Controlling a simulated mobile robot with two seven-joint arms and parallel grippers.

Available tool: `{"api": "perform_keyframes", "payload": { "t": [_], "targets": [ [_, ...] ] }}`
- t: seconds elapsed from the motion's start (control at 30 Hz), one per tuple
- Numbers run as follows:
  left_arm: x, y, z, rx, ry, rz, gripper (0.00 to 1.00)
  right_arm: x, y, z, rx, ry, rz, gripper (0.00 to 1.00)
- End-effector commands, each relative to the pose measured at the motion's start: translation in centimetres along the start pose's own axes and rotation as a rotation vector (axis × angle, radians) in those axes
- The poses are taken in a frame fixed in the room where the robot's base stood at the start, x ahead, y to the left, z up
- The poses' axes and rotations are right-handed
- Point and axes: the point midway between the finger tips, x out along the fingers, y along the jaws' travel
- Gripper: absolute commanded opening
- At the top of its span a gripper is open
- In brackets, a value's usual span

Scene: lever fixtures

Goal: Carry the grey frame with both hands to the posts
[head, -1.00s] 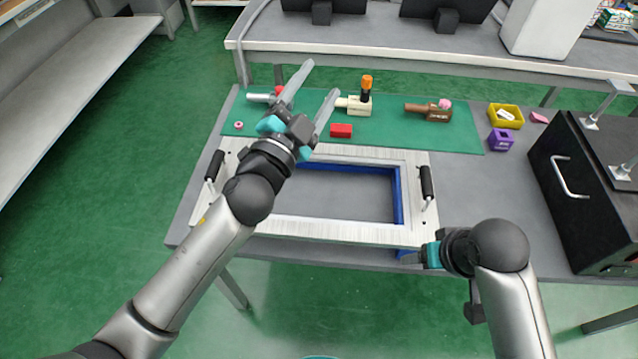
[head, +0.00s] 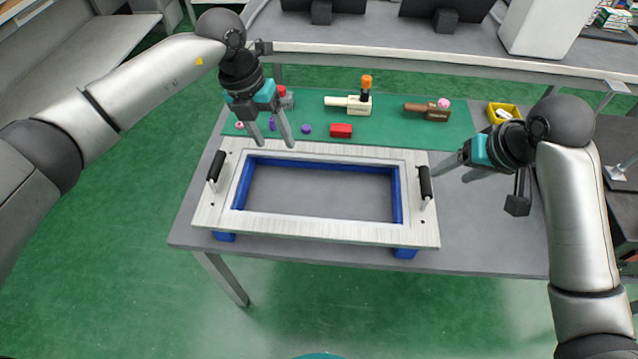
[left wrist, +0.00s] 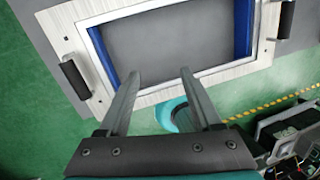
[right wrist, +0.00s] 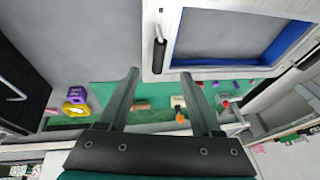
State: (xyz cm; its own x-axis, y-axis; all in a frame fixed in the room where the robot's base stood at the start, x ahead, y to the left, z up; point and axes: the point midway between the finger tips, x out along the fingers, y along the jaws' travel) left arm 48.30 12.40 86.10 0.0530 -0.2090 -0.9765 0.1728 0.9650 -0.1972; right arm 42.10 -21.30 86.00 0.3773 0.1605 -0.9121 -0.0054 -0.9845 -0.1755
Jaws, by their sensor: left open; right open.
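The grey frame (head: 320,228) lies flat on the table, a rectangular plate with a large opening and blue inner walls. It has a black left handle (head: 216,166) and a black right handle (head: 426,181). My left gripper (head: 275,143) is open and empty, pointing down near the frame's far left edge, right of the left handle; that handle also shows in the left wrist view (left wrist: 75,80). My right gripper (head: 452,176) is open and empty just right of the right handle, which shows beyond its fingers in the right wrist view (right wrist: 159,56). I cannot pick out the posts for certain.
Blue blocks (head: 405,253) show under the frame's near edge. A green mat (head: 390,135) behind it holds a red block (head: 341,130), a cream lever fixture (head: 358,106) and a brown one (head: 428,112).

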Motion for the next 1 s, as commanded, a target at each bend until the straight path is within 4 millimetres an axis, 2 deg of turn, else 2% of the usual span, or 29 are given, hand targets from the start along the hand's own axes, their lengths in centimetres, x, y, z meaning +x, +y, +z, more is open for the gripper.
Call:
{"api": "perform_keyframes", "payload": {
  "t": [0.03, 0.1, 0.23, 0.37, 0.67, 0.83, 1.0],
  "targets": [
    [-1.4, 2.8, 0.2, -0.026, 0.017, 0.106, 0.66, -0.6, 0.1, -0.7, 0.007, 0.005, 0.0, 0.66],
    [-3.0, 5.8, 0.1, -0.065, 0.044, 0.225, 0.66, -1.1, 0.2, -1.3, 0.014, 0.007, -0.005, 0.66],
    [-5.2, 9.2, -0.3, -0.118, 0.077, 0.361, 0.66, -1.7, 0.3, -2.0, 0.023, 0.009, -0.009, 0.66],
    [-6.0, 10.3, -0.5, -0.139, 0.087, 0.405, 0.66, -1.9, 0.3, -2.2, 0.026, 0.01, -0.012, 0.66],
    [-5.8, 10.3, -0.6, -0.137, 0.089, 0.403, 0.66, -1.7, 0.3, -2.2, 0.026, 0.009, -0.012, 0.66],
    [-4.3, 10.8, -0.8, -0.137, 0.092, 0.401, 0.66, -0.2, 0.3, -2.1, 0.028, 0.006, -0.013, 0.66],
    [-1.5, 11.9, -1.2, -0.137, 0.093, 0.401, 0.66, 2.8, 0.2, -2.1, 0.029, 0.004, -0.013, 0.66]
  ]
}}
